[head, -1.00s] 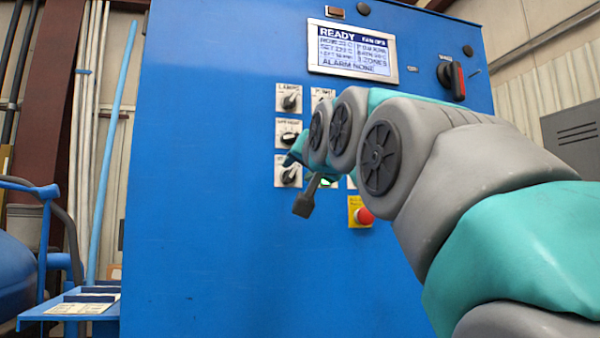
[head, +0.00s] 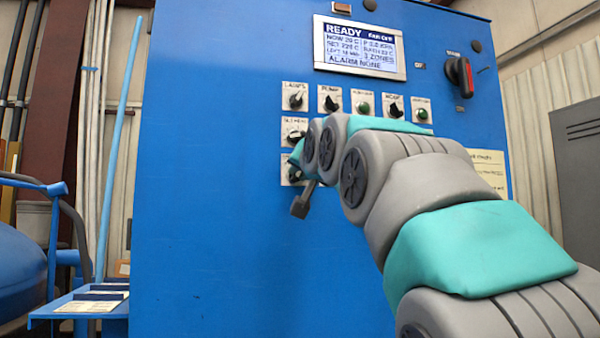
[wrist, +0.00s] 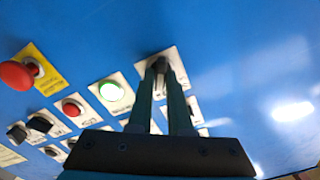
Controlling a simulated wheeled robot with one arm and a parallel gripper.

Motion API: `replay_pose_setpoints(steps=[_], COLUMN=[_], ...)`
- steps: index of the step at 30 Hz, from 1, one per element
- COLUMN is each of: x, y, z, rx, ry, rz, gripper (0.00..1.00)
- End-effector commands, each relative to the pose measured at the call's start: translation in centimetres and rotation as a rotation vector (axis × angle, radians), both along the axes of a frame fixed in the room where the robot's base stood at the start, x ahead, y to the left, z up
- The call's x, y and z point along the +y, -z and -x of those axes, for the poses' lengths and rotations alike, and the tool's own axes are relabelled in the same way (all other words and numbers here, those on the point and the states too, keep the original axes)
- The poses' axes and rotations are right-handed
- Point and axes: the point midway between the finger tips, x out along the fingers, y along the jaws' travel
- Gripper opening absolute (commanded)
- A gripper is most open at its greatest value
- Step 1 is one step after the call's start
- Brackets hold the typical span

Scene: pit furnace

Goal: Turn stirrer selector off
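The stirrer selector (head: 292,173) is a dark rotary knob on a white plate, lowest in the left column of the blue panel. In the head view my wrist partly covers it and its label is not readable. In the wrist view its knob (wrist: 160,64) stands between my two fingertips. My gripper (wrist: 161,76) has its fingers close together on either side of the knob, and they look shut on it. The knob's exact pointing angle is hard to tell behind the fingers.
Above are the lamps selector (head: 295,96), another selector (head: 294,131) and a display (head: 360,48) reading READY. The wrist view shows a lit green button (wrist: 111,91), a red button (wrist: 73,107) and a red mushroom button (wrist: 20,74) nearby. Lower panel is bare.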

Motion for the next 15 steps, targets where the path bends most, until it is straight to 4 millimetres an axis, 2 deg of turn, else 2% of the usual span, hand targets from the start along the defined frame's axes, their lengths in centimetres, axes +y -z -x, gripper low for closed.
replay_pose_setpoints(steps=[1,4,15], x=[0.0,0.0,-0.01], y=[0.0,0.0,0.03], z=[0.0,0.0,-0.01], rx=[0.0,0.0,0.001], ry=[0.0,0.0,0.0], rz=[0.0,0.0,0.0], gripper=[0.1,0.0,0.0])
